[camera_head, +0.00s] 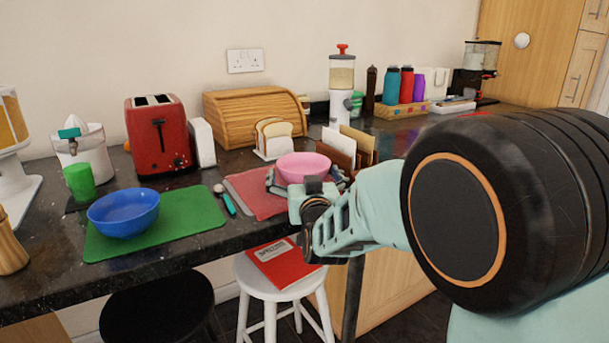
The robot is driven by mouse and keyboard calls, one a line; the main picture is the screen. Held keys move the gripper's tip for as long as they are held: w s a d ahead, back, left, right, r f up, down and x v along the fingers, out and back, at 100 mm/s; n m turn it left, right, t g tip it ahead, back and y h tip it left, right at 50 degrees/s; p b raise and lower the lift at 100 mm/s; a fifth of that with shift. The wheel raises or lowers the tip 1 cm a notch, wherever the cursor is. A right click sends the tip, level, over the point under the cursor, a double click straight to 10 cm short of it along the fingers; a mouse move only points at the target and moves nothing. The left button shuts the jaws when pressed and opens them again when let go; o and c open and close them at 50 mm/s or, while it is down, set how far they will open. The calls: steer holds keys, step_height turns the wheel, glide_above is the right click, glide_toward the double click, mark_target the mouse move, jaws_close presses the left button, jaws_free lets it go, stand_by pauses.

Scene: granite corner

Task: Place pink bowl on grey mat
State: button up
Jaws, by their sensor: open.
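The pink bowl (302,165) sits upright near the middle of the counter, by the right end of a reddish mat (250,196). My gripper (306,182) is open at the near side of the bowl, with dark grey finger parts showing to its left and right. My wrist and the gripper hide the bowl's lower part and what lies directly under it. I cannot tell whether the fingers touch the bowl. I cannot make out a grey mat clearly in this view.
A blue bowl (124,212) sits on a green mat (182,228) at left, with a teal-handled utensil (229,204) beside it. A toast-shaped holder (274,138) and a letter rack (345,149) stand close behind the pink bowl. A white stool (257,283) stands below the counter edge.

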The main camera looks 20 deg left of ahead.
steer(key=shift+r+p, duration=0.5)
steer(key=shift+r, duration=0.05)
steer(key=p+v, duration=0.1)
steer(key=v, duration=1.1)
steer(key=shift+r, duration=0.15)
